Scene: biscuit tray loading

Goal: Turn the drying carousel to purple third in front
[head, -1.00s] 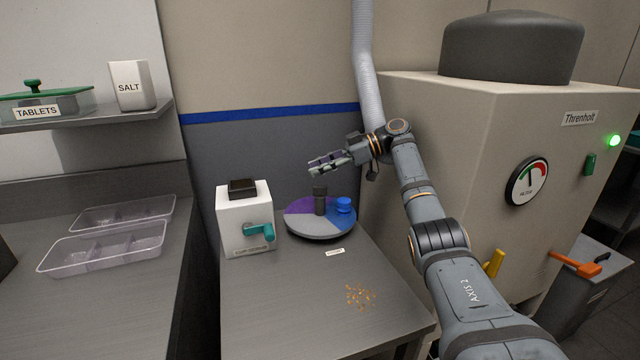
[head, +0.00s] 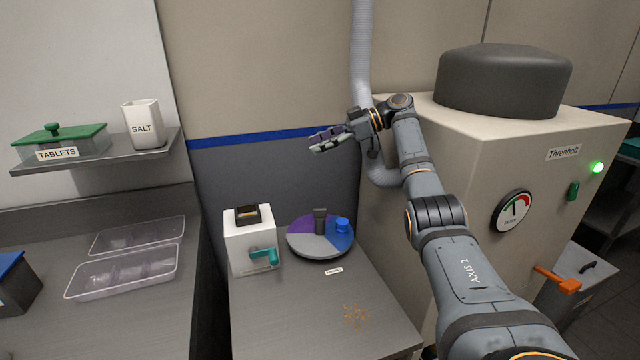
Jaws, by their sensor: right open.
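The drying carousel (head: 318,248) is a round turntable on the far part of the small table. It has a grey third at the front, a purple third (head: 299,229) at the back left and a blue third (head: 342,236) at the right. A dark post stands at its middle and a blue knob (head: 342,225) stands on the blue third. My right gripper (head: 318,142) is open and empty, above and behind the carousel, apart from it. My left gripper is not in view.
A white box with a teal handle (head: 263,254) stands just left of the carousel. A small label (head: 334,271) and crumbs (head: 355,314) lie in front. A large beige machine (head: 455,150) stands close on the right. The table front is mostly clear.

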